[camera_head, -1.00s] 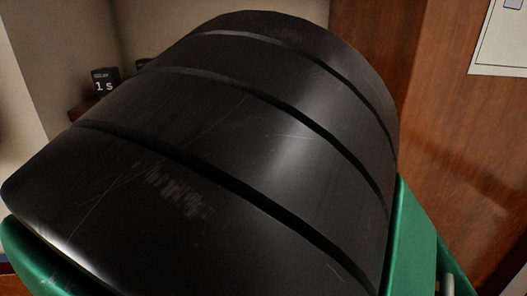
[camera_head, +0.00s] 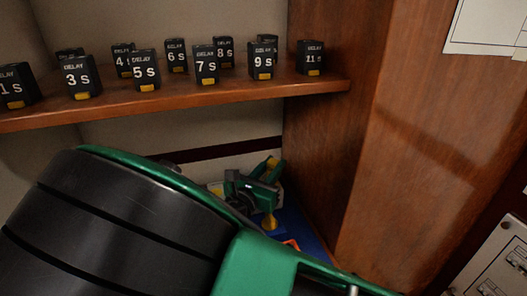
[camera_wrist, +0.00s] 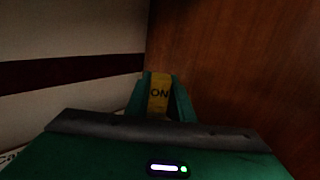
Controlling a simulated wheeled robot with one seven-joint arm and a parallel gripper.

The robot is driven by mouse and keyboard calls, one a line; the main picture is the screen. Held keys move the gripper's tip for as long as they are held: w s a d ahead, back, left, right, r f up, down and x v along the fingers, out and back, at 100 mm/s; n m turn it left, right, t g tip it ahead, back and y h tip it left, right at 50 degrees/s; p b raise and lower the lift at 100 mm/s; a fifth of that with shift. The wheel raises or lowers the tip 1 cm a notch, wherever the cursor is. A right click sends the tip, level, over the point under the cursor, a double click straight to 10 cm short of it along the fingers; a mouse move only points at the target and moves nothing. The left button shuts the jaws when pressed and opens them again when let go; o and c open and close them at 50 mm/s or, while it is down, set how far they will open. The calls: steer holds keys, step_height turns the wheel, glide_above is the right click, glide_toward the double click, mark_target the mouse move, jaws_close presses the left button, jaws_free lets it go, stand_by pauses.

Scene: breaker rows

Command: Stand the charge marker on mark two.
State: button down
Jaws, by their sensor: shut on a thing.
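The charge marker appears to be the yellow piece lettered "ON" (camera_wrist: 159,94) in the wrist view. My gripper (camera_wrist: 158,84) is shut on it, with a green finger at each side. In the head view my gripper (camera_head: 255,190) is small and partly behind my own arm, low in the corner under the shelf. Yellow parts of the held piece (camera_head: 270,222) show at the gripper there. I cannot tell whether its foot touches the surface below. Mark two cannot be made out in either view.
A blue surface (camera_head: 308,232) lies below the gripper, with a small orange patch (camera_head: 291,244) on it. A wooden shelf (camera_head: 190,103) above holds several black delay blocks (camera_head: 145,70). A wooden panel (camera_head: 350,190) stands close on the right. A switch panel (camera_head: 500,265) is at lower right.

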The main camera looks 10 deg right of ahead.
steer(key=shift+f, duration=0.25)
steer(key=shift+f, duration=0.15)
steer(key=c, duration=1.5)
jaws_free()
steer(key=shift+a, duration=0.1)
steer(key=shift+c, duration=0.2)
steer(key=shift+s+a, duration=0.1)
steer(key=shift+s, duration=0.1)
steer(key=v, duration=1.1)
steer(key=shift+s+a, duration=0.2)
steer(key=shift+s, duration=0.05)
